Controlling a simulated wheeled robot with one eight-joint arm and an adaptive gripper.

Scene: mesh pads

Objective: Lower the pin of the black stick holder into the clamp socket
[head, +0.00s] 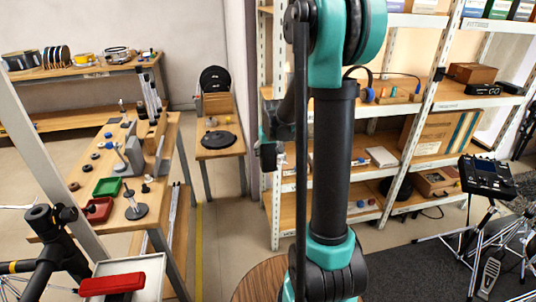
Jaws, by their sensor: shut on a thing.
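My arm stands across the middle of the head view. A black and teal wrist part of it shows just left of the upright link, but the jaws are hidden and I cannot make out what they hold. I cannot pick out the black stick holder or its pin. At the lower left is a black stand with a clamp-like head (66,213); a short black round piece (37,215) sits beside that head. I cannot tell whether either is the clamp socket.
A red block (112,283) lies on a pale tray (146,270) at the bottom left. A wooden bench (165,190) with green and red bins is behind it. Shelving (275,218) stands behind my arm. Stands and a pedal (490,272) occupy the right. Floor shows between bench and shelving.

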